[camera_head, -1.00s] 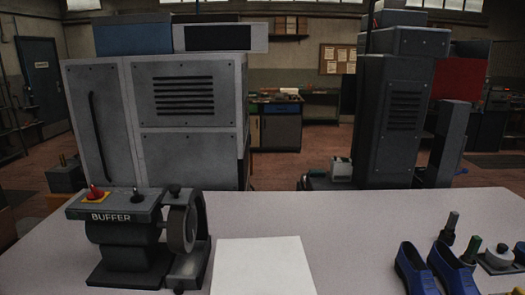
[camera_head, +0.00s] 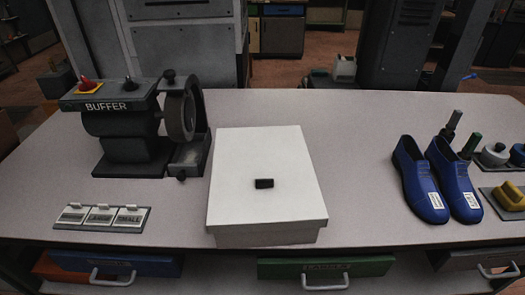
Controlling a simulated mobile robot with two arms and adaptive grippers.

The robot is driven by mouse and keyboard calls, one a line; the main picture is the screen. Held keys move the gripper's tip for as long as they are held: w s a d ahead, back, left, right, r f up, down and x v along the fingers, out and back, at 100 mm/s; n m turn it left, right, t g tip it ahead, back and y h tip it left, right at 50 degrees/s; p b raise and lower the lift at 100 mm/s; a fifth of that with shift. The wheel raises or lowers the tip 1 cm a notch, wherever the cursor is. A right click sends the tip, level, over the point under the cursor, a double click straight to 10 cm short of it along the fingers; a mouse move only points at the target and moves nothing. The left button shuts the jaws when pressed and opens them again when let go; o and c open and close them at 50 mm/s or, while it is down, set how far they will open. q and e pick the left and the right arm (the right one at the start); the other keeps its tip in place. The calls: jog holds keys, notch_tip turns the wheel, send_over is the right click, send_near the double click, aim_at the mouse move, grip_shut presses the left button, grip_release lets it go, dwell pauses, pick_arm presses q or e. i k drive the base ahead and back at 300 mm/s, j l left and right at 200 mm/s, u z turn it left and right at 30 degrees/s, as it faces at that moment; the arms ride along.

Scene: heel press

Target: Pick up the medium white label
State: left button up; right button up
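Three white labels lie in a row on a grey tray (camera_head: 112,229) at the left front of the table. The right one (camera_head: 131,216) reads SMALL and the middle one (camera_head: 101,216) seems to read LARGE. The print on the left one (camera_head: 72,215) is too small to read surely, so I cannot confirm which is medium. Nothing covers the labels. Neither of my grippers is in view.
A buffer machine (camera_head: 125,135) stands behind the labels. A white box (camera_head: 265,205) with a small black piece on its lid is at the centre. Blue shoes (camera_head: 421,190) with white tags stand at right. Drawers with handles, one green (camera_head: 370,266), lie below the table's front edge.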

aim_at(75, 214)
jog(key=u, duration=1.35)
